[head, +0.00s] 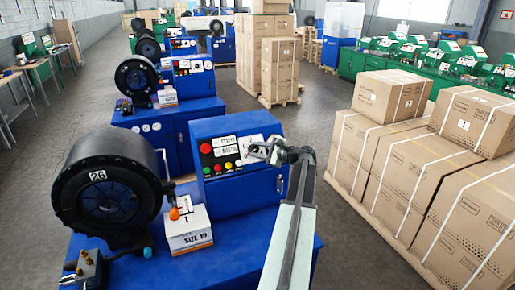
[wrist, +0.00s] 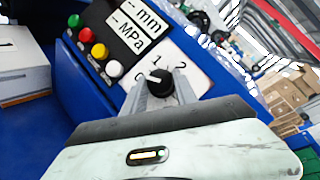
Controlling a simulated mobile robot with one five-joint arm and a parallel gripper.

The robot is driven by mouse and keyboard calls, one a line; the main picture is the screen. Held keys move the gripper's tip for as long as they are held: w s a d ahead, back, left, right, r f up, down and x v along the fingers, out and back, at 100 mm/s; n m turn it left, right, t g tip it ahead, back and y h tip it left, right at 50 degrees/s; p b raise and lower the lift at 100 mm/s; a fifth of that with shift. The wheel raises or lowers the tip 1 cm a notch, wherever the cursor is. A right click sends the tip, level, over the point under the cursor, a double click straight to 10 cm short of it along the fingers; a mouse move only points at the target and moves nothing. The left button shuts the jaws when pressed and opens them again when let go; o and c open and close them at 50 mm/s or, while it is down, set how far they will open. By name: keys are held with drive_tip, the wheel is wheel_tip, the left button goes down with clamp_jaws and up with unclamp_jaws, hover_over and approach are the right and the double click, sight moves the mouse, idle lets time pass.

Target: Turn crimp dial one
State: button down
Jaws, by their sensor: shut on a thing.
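The crimp dial (wrist: 157,88) is a black knob with a white mark on a white plate marked 0, 1 and 2 in the wrist view. Its white mark points to the left, toward the 0 side. My gripper (wrist: 161,84) is shut on the dial, one finger on each side. In the head view my gripper (head: 267,151) is at the right of the blue control box (head: 237,182) and hides the dial. The black crimper head (head: 107,187) with the number 26 stands to the left on the same blue machine.
Red, yellow and green buttons (wrist: 98,51) sit left of the dial, below the mm and MPa displays. A white box (head: 188,232) stands before the control box. More crimpers (head: 138,78) stand behind. Stacked cartons (head: 395,160) stand right, with an aisle between.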

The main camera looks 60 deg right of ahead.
drive_tip(key=shift+n, duration=0.4)
drive_tip(key=c, duration=1)
unclamp_jaws()
drive_tip(key=shift+o, duration=0.2)
drive_tip(key=d+p+v, duration=0.1)
drive_tip(key=p+v, duration=0.1)
drive_tip(key=v, duration=0.6)
drive_tip(key=shift+a, duration=0.4)
